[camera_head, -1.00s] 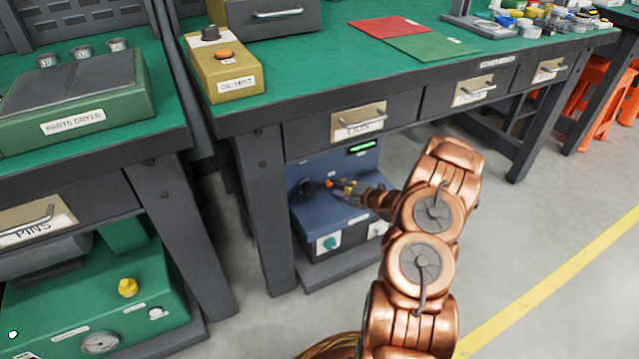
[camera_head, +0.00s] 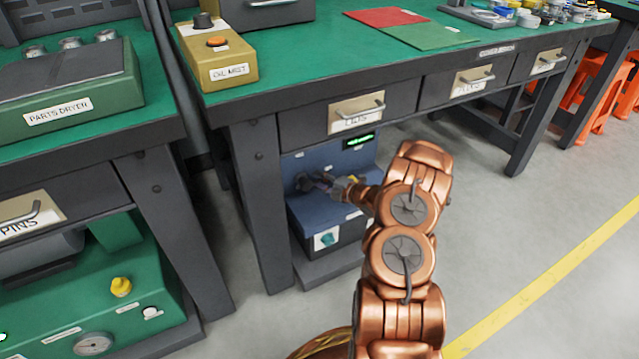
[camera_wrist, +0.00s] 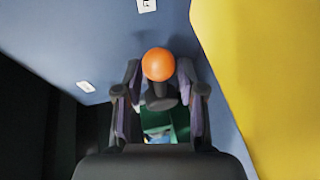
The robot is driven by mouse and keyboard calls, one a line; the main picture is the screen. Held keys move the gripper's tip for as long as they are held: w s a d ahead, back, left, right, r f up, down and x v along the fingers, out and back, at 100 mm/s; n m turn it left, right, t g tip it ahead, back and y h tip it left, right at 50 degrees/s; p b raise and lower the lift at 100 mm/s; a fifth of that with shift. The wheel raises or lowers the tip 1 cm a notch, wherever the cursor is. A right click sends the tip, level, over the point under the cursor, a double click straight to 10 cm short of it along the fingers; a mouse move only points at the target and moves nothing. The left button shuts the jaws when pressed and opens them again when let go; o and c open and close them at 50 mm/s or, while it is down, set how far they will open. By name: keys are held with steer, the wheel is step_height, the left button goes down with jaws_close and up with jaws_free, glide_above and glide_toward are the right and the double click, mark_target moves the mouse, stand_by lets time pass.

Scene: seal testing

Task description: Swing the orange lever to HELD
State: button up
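The orange lever shows in the wrist view as a round orange knob (camera_wrist: 158,64) on a dark stem. My gripper (camera_wrist: 160,78) has one dark finger on each side of the knob and stem. The fingers are apart, with narrow gaps visible, and I cannot tell whether either touches the lever. In the head view my gripper (camera_head: 314,183) is at the front of the blue unit (camera_head: 322,215) under the bench, and it hides the knob. White labels (camera_wrist: 146,5) sit on the blue panel, but their writing is not readable.
The bench drawer (camera_head: 357,112) overhangs the blue unit. A bench leg (camera_head: 262,210) stands close on its left. A green lit display (camera_head: 359,141) and a teal knob (camera_head: 327,240) are on the unit. A yellow surface (camera_wrist: 245,70) fills the wrist view's right. Open floor lies right.

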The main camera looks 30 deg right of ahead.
steer(key=shift+w, duration=0.2)
jaws_close()
stand_by(0.3)
stand_by(0.3)
